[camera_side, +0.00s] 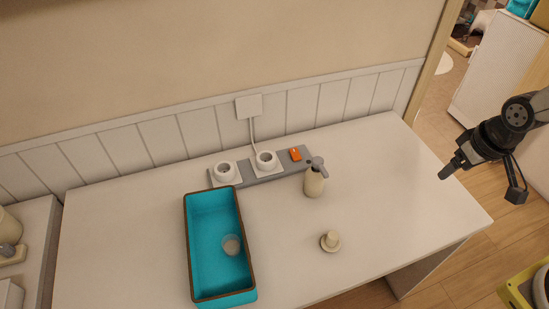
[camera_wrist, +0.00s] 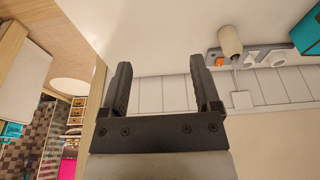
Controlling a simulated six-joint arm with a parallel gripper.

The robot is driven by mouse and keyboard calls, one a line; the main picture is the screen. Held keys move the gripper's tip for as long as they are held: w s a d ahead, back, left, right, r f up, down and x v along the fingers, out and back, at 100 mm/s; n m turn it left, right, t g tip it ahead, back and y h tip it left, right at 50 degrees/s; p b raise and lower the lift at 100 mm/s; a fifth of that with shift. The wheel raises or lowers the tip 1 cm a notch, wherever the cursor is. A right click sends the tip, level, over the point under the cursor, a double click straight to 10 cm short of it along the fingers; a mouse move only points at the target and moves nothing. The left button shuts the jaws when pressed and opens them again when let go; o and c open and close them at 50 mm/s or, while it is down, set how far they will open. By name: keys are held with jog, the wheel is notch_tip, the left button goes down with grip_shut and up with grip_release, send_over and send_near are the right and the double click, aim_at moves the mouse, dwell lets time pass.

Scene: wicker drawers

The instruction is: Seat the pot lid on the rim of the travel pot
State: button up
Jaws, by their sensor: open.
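A small cream round piece with a raised knob (camera_side: 330,241), which looks like the pot lid, lies on the white table right of the blue tray. My gripper (camera_side: 450,168) is held beyond the table's right end, far from both. In the wrist view my gripper (camera_wrist: 160,62) shows two separated fingers with nothing between them.
The blue tray (camera_side: 188,240) has raised walls. The table (camera_side: 400,190) is clear at the right. A yellow-edged object (camera_side: 515,294) is cut off at lower right.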

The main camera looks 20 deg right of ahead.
jog(key=w+a+f+n+t, duration=0.1)
jog(key=w+a+f+n, duration=0.1)
jog(key=w+n, duration=0.25)
jog(key=n+g+y, duration=0.3)
jog(key=n+y, duration=0.2)
jog(key=n, duration=0.8)
send_over(336, 234)
jog(key=d, duration=0.2)
notch_tip(336, 234, down, 14)
jog(key=shift+s+x, duration=0.25)
jog(key=shift+x, duration=0.9)
jog(key=shift+d+f, duration=0.1)
jog(key=shift+h, duration=0.3)
jog(key=shift+x, duration=2.55)
